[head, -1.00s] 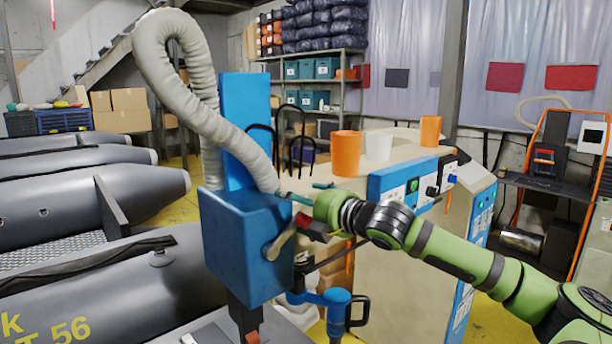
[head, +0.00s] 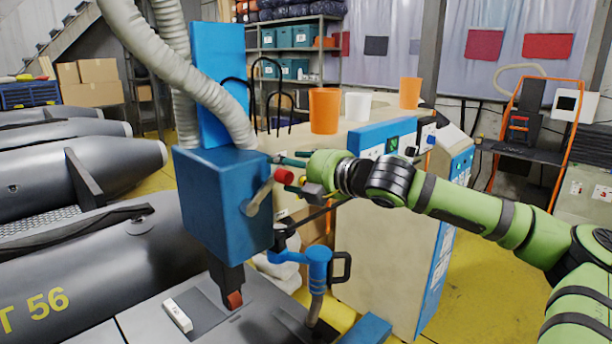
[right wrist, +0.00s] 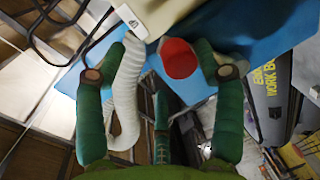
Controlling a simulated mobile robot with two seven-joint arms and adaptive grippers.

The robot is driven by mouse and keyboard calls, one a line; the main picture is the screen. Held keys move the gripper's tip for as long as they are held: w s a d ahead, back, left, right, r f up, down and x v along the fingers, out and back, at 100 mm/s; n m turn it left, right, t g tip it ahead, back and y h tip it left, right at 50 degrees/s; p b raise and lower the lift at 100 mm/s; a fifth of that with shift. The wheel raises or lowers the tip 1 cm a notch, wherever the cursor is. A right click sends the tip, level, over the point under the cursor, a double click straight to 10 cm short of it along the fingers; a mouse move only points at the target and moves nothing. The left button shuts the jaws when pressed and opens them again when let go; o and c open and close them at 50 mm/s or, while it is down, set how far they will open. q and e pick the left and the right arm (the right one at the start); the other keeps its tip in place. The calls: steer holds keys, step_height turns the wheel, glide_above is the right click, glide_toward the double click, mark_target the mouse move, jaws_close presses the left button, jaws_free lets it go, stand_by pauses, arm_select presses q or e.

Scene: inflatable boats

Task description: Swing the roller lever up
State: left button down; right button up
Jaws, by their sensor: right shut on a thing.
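The roller lever (head: 259,197) is a beige arm on the side of a blue machine head (head: 222,205). It slants up to the right and ends in a red knob (head: 284,176), which also shows in the right wrist view (right wrist: 180,58). My right gripper (head: 296,174) has its green fingers around the knob and is shut on it. In the right wrist view, the knob lies between the fingers (right wrist: 158,76), nearer the right one. My left gripper is not in view.
A blue handled tool (head: 318,262) stands just below my right gripper. A beige cabinet with a blue control panel (head: 385,135) is behind it, with orange and white cups on top. Grey inflatable boats (head: 110,250) fill the left. Yellow floor is open at right.

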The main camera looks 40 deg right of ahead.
steer(key=shift+s+r+b, duration=0.3)
steer(key=shift+s+b, duration=0.1)
steer(key=shift+s, duration=0.55)
steer(key=shift+s+r+b, duration=0.35)
steer(key=shift+s+b, duration=0.1)
steer(key=shift+s, duration=0.45)
steer(key=shift+s+r+b, duration=0.3)
steer(key=shift+s+b, duration=0.1)
steer(key=shift+s, duration=0.55)
